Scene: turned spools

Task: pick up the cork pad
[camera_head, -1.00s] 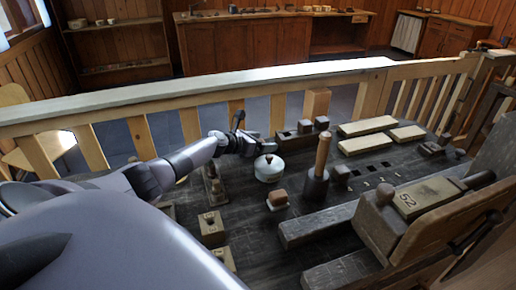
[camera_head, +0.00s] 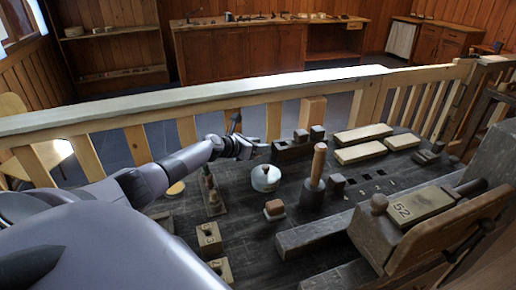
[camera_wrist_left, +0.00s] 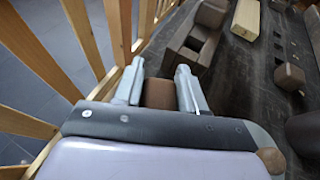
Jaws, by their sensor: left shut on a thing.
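My left gripper (camera_head: 258,147) is above the back of the dark bench, close to the wooden railing. In the left wrist view the gripper (camera_wrist_left: 158,80) is shut on a brown block that looks like the cork pad (camera_wrist_left: 160,94), held between the two grey fingers. In the head view the held pad is too small and hidden to make out. My right gripper is not in view.
A white lidded pot (camera_head: 265,180) stands just in front of the gripper. A dark spool with a wooden handle (camera_head: 318,165) and a small brown-topped block (camera_head: 274,208) stand nearby. Pale bars (camera_head: 362,152) lie at right. The railing (camera_head: 190,97) borders the bench behind.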

